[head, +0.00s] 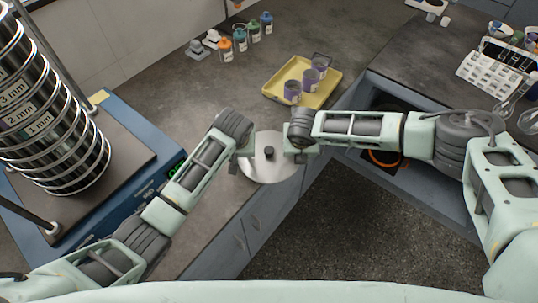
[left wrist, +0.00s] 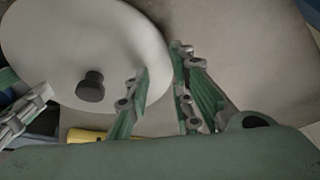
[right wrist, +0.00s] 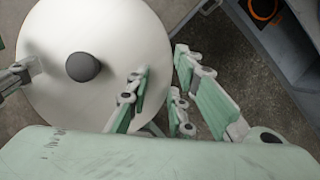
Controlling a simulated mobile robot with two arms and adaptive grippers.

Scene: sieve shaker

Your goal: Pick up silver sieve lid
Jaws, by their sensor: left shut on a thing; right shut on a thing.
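The silver sieve lid (head: 268,170) is a round, pale metal disc with a dark knob in its middle. It is between my two grippers near the counter's front edge. My left gripper (head: 243,160) is shut on the lid's left rim, and my right gripper (head: 302,155) is shut on its right rim. In the left wrist view the lid (left wrist: 60,40) passes between the fingers (left wrist: 160,90). In the right wrist view the lid (right wrist: 85,110) has its edge between the fingers (right wrist: 160,95). I cannot tell how far above the counter it is.
A sieve shaker with a tall sieve stack (head: 45,120) stands at the left on a blue base. A yellow tray (head: 325,92) with purple-grey cups lies behind. Several small bottles (head: 240,40) stand at the back. An open drawer (head: 430,165) is at the right. Free counter (head: 160,85) lies behind the shaker.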

